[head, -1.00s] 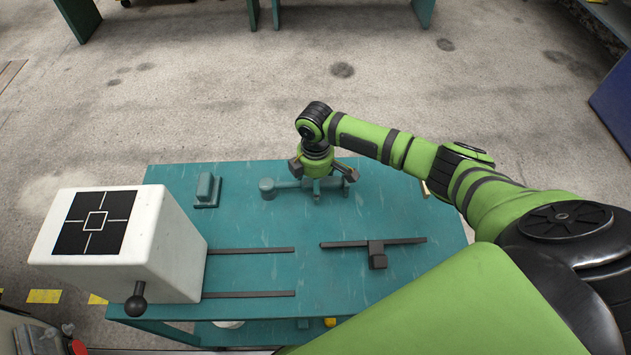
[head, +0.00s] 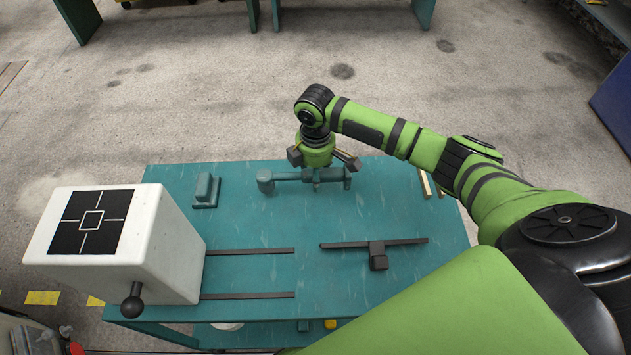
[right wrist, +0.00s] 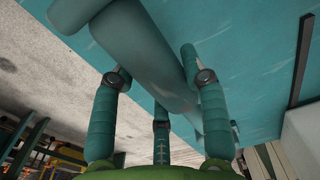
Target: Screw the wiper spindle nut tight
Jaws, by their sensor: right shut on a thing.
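A teal bar (head: 288,174) with a short round cylinder at its left end is over the back of the teal table. It also crosses the right wrist view (right wrist: 147,62). My right gripper (head: 317,187) points down at the bar's right part. In the right wrist view its fingers (right wrist: 157,72) close around the bar. The bar seems slightly above the table top. I cannot clearly make out a spindle nut; the gripper hides part of the bar. My left gripper is not in view.
A white box (head: 170,250) with a black target panel and ball knob stands at the table's left. Dark rails (head: 250,251), a dark bar with a block (head: 378,255) and a small teal block (head: 206,188) lie on the table (head: 320,285).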

